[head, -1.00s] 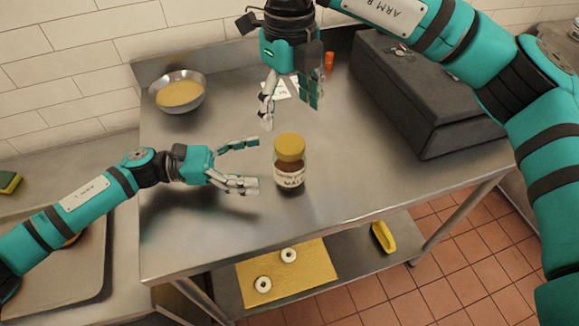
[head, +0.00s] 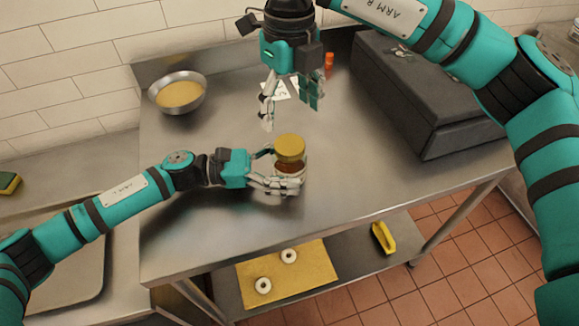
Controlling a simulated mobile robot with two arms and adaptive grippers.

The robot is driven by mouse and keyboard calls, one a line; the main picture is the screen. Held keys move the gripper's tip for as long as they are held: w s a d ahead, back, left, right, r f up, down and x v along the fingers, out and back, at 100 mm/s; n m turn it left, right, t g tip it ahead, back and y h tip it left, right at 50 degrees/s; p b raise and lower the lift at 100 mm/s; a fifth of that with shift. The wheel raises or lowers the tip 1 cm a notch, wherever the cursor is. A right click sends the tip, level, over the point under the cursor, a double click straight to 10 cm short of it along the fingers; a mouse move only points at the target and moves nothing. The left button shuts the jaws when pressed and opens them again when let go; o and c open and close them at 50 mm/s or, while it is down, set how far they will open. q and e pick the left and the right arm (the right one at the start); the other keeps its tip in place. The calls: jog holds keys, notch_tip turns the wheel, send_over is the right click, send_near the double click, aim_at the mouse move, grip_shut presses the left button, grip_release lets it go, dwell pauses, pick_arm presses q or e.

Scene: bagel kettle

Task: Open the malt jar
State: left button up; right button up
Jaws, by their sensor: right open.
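The malt jar (head: 290,165) stands upright on the steel table, with a yellow lid (head: 290,147) on it and brown contents below. My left gripper (head: 282,172) reaches in from the left at the height of the jar's body. One finger lies across the front, hiding most of the label, and the other goes behind the jar. I cannot tell whether the fingers press on the glass. My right gripper (head: 291,108) hangs open and empty, fingers down, behind and above the lid, apart from it.
A metal bowl of yellow contents (head: 180,94) stands at the back left. A dark grey box (head: 420,95) fills the right of the steel table (head: 225,225). A small orange bottle (head: 329,62) stands behind my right gripper. The table's front is clear.

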aim_at(289, 143)
pick_arm(q)
grip_shut()
pick_arm(e)
jog(key=m, duration=0.5)
jog(key=shift+m, duration=0.3)
jog(key=m, duration=1.6)
jog(key=shift+m, duration=0.4)
jog(key=shift+f, duration=4.05)
